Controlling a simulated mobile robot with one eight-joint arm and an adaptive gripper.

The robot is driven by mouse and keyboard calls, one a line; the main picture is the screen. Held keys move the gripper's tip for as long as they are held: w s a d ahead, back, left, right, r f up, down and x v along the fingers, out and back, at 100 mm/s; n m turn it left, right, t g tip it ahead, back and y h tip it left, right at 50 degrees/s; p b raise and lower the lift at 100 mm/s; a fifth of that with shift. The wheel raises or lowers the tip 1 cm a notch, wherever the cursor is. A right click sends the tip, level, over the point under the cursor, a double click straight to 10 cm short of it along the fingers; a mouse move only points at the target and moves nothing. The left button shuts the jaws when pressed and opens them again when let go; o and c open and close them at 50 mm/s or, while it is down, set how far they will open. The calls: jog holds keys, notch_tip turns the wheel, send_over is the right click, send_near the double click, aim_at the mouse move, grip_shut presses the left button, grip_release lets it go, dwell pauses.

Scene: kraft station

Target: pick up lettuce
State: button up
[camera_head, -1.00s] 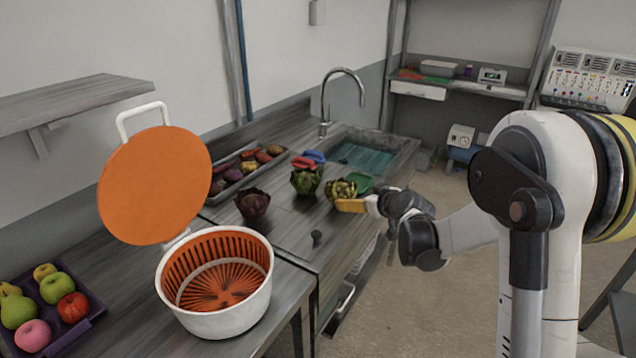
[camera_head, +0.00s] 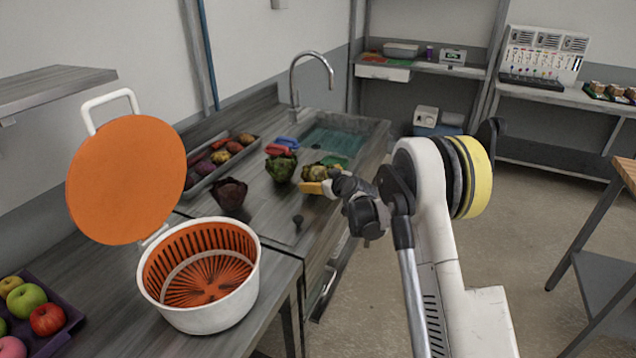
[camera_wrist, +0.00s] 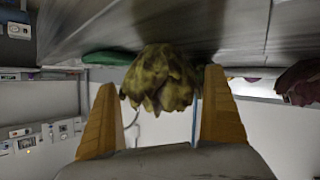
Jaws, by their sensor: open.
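A yellow-green leafy head (camera_head: 314,171), shaped more like an artichoke than a lettuce, sits on the grey wooden counter near its right edge. In the wrist view the same head (camera_wrist: 165,72) lies between the two yellow fingers, with a visible gap on the left. My gripper (camera_wrist: 160,88) is open around it; I cannot tell whether the right finger touches. In the head view my gripper (camera_head: 312,188) is low at the near side of the head and covers part of it. A greener head (camera_head: 281,168) and a dark purple head (camera_head: 230,193) stand to the left.
A white spinner with an orange basket (camera_head: 200,318) and raised orange lid (camera_head: 128,180) stands in front. A vegetable tray (camera_head: 205,178), red and blue items (camera_head: 285,145) and the sink (camera_head: 345,143) lie behind. A purple fruit tray (camera_head: 68,330) is at lower left.

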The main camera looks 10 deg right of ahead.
aim_at(321, 168)
jog(key=shift+x, duration=1.1)
jog(key=shift+s, duration=0.1)
jog(key=c, duration=1.3)
jog(key=shift+r, duration=0.55)
jog(key=r+p, duration=0.1)
jog(key=r, duration=0.1)
jog(key=d+r+p, duration=0.1)
jog(key=r, duration=0.1)
jog(key=d+r+p, duration=0.1)
jog(key=d+r, duration=0.1)
jog(key=d, duration=0.1)
jog(key=s+d+r+p, duration=0.1)
jog(key=d+r, duration=0.1)
jog(key=d, duration=0.2)
jog(key=s+d+r+p, duration=0.1)
jog(key=d+r, duration=0.1)
jog(key=d, duration=0.1)
jog(key=shift+d, duration=0.25)
